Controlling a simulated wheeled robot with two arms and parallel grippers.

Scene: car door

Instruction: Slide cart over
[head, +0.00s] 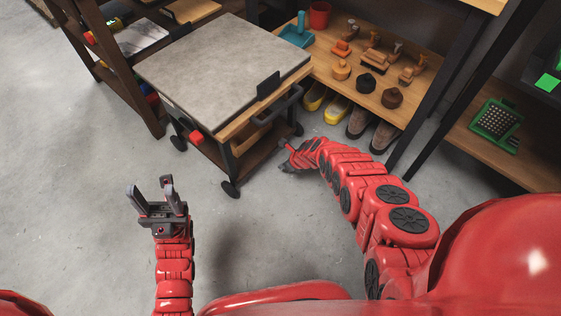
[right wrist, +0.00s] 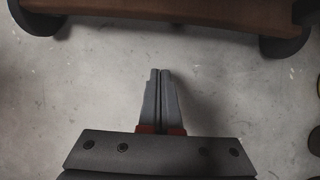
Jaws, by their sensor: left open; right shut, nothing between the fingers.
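The cart (head: 222,72) has a grey top, wooden edges, dark legs and black wheels. It stands at the upper middle of the head view, with a dark handle (head: 277,106) on its right side. My left gripper (head: 156,190) is open and empty, in front of the cart and apart from it. My right gripper (head: 286,162) is low, near the cart's front right wheel, not touching the cart as far as I can see. In the right wrist view its fingers (right wrist: 161,72) are shut with nothing between them; the cart's lower shelf (right wrist: 155,10) and wheels show ahead.
A dark rack (head: 118,68) stands at left. Grey floor at lower left is clear.

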